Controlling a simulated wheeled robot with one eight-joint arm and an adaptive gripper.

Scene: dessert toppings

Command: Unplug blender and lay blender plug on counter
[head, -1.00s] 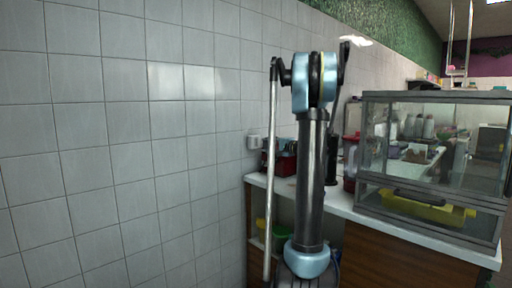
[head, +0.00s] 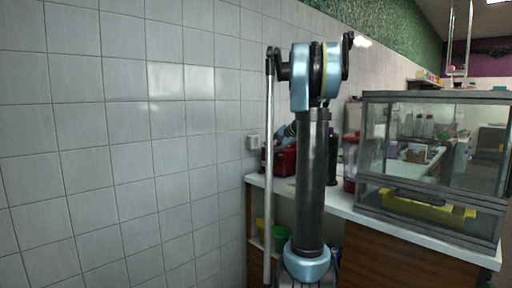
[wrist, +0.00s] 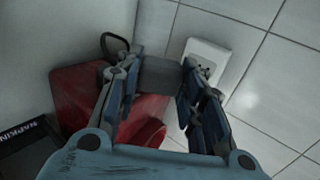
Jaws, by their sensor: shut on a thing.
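My gripper (wrist: 158,88) is shut on a dark grey block, seemingly the blender plug (wrist: 160,74), between its blue fingertips in the wrist view. The white wall outlet (wrist: 206,56) is just right of the plug, with dark socket holes showing and the right finger partly in front. The plug appears beside the outlet in the picture; I cannot tell the gap in depth. In the head view the outlet (head: 253,142) is on the tiled wall above the counter (head: 340,204).
A red object (wrist: 80,100) lies below and left of the plug, near a black loop (wrist: 115,42). A dark napkin box (wrist: 25,145) is at lower left. A glass display case (head: 432,150) fills the counter's right side.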

